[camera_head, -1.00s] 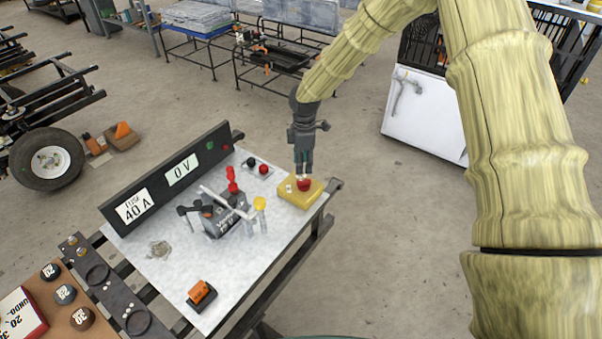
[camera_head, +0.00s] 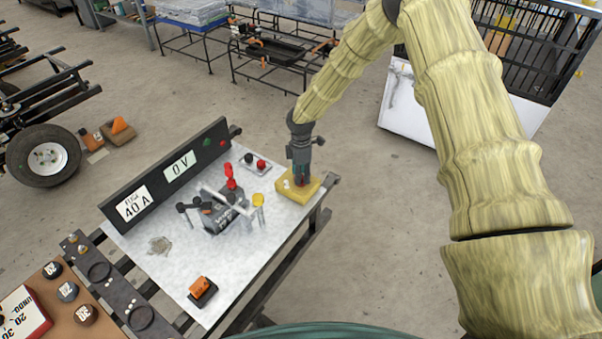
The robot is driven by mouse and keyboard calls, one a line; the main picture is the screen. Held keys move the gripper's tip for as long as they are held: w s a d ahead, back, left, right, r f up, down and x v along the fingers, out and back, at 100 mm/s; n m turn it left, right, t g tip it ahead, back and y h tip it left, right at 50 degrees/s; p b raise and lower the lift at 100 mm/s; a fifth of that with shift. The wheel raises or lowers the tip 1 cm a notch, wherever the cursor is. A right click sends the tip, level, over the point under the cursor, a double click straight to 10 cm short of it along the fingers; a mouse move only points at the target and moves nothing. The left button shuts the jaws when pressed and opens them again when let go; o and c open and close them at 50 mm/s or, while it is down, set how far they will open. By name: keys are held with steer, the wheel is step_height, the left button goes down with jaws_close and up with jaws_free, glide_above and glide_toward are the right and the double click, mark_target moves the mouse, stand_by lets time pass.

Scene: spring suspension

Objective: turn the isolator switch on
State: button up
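My gripper (camera_head: 301,181) points down at the knob from above. The view is too small to tell whether the fingers press on the knob. The knob's on or off position cannot be read. The dark panel (camera_head: 214,155) shows "0 V" and "FUSE 40 A" on two labels.
A grey device with red, yellow and black parts (camera_head: 229,215) stands mid-bench. A small plate with a black and a red terminal (camera_head: 256,164) lies behind it. An orange block on a dark base (camera_head: 202,290) sits at the front. A trestle with fuses (camera_head: 68,291) is at lower left.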

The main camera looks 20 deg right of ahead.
steer(key=shift+f, duration=0.4)
jaws_close()
